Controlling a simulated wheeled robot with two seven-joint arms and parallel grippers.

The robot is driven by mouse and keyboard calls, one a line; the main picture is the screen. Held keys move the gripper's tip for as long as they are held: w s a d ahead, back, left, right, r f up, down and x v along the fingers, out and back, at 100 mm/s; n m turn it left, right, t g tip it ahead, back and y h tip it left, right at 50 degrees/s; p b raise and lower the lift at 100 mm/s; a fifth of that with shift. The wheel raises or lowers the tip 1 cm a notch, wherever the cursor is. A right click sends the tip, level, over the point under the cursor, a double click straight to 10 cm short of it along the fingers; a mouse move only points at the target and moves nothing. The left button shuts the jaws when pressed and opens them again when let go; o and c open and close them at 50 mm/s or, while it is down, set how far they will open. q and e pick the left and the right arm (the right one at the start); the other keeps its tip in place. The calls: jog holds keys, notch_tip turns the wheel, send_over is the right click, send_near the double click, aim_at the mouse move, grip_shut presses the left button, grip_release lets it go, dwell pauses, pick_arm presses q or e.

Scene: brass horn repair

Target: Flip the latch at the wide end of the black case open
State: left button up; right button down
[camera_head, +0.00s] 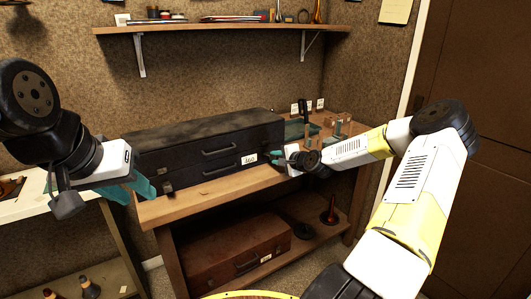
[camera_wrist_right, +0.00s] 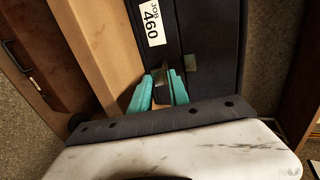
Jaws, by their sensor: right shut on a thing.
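The black case (camera_head: 205,147) lies flat on the wooden bench, lid closed, with handles and a white label on its front. In the right wrist view the case (camera_wrist_right: 213,95) carries a "JOB 460" label (camera_wrist_right: 152,24). A small metal plate (camera_wrist_right: 190,62) sits on it beside my fingertips. My right gripper (camera_head: 284,154) is at the case's right end. In the right wrist view its teal fingers (camera_wrist_right: 163,77) close around a small dark part, apparently the latch (camera_wrist_right: 165,68), mostly hidden between them. My left gripper (camera_head: 138,192) hangs empty and open at the bench's left front corner.
A brown case (camera_head: 235,252) lies on the bench's lower shelf. Small tools and wooden pieces (camera_head: 340,125) stand behind my right gripper. A wall shelf (camera_head: 225,29) hangs above. A pale side table (camera_head: 25,205) stands at left. The bench's front strip (camera_head: 215,190) is clear.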

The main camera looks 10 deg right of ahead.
jog(key=shift+s+f+t+y, duration=0.1)
jog(key=shift+f+t+y, duration=0.2)
jog(key=shift+f+t, duration=0.6)
jog(key=shift+t, duration=0.1)
jog(key=c, duration=1.4)
grip_release()
jog(key=shift+f, duration=0.1)
jog(key=shift+o, duration=0.2)
jog(key=shift+s+r, duration=0.15)
jog(key=shift+r, duration=0.05)
jog(key=v, duration=0.7)
jog(key=shift+s, duration=0.2)
